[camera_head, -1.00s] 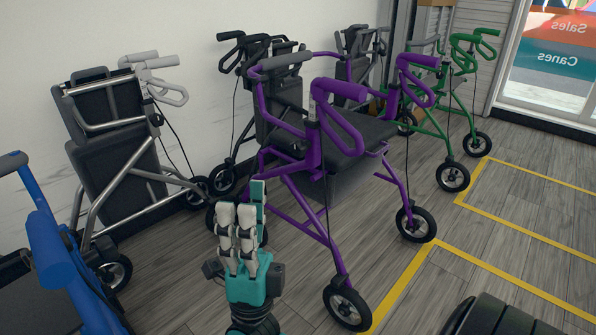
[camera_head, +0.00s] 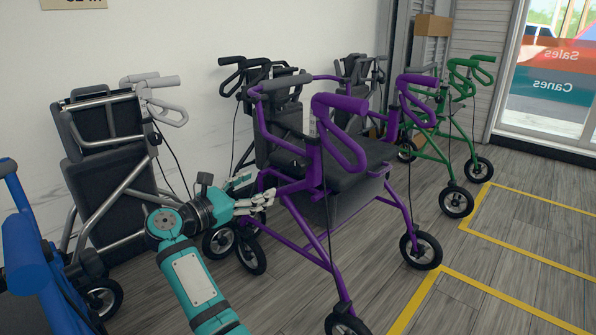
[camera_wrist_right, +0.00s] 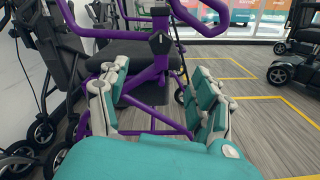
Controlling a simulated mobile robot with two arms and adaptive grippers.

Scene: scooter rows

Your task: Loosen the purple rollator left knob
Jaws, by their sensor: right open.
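The purple rollator (camera_head: 318,165) stands in the middle of the head view, with purple handles, a dark seat and black wheels. My right gripper (camera_head: 262,193) is left of its near upright, pointing right toward the frame, apparently without contact. In the wrist view the right gripper (camera_wrist_right: 160,98) is open and empty, one finger on each side. A small black knob (camera_wrist_right: 158,43) sits on a purple upright of the rollator (camera_wrist_right: 150,72), ahead of and above the gap between the fingers. In the head view I cannot make the knob out clearly. My left gripper is out of view.
A grey rollator (camera_head: 105,165) stands folded by the wall at left, a blue one (camera_head: 28,250) at near left. Black rollators (camera_head: 285,105) are behind, a green one (camera_head: 440,130) at right. Open floor with yellow lines (camera_head: 475,280) lies at right.

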